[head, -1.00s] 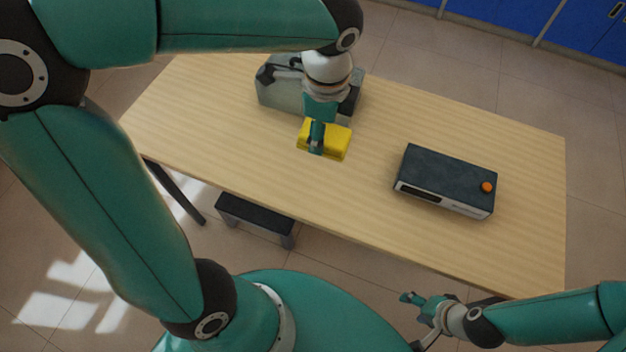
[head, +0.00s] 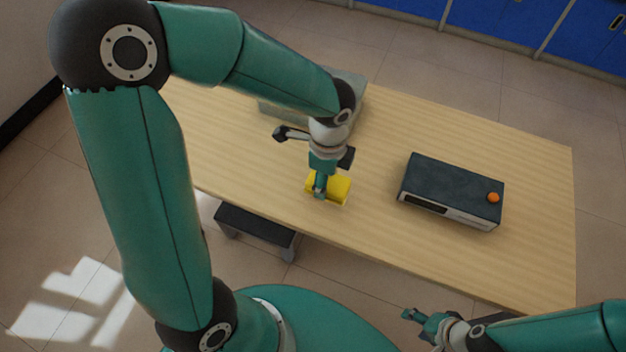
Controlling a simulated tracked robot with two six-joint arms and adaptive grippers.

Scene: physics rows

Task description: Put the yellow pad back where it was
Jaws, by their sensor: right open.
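The yellow pad (head: 340,187) is over the front part of the wooden table (head: 480,130), left of the dark box. My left gripper (head: 321,190) comes down on it from above and is shut on it; a finger covers part of the pad. I cannot tell whether the pad touches the table or hangs just above it. My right gripper (head: 418,321) is open and empty, off the table's front edge at the bottom right.
A dark-topped box (head: 450,188) with an orange knob (head: 493,197) stands on the table's right half. A grey block (head: 353,82) stands at the back, partly hidden by my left arm. A dark stool (head: 258,225) is by the front edge.

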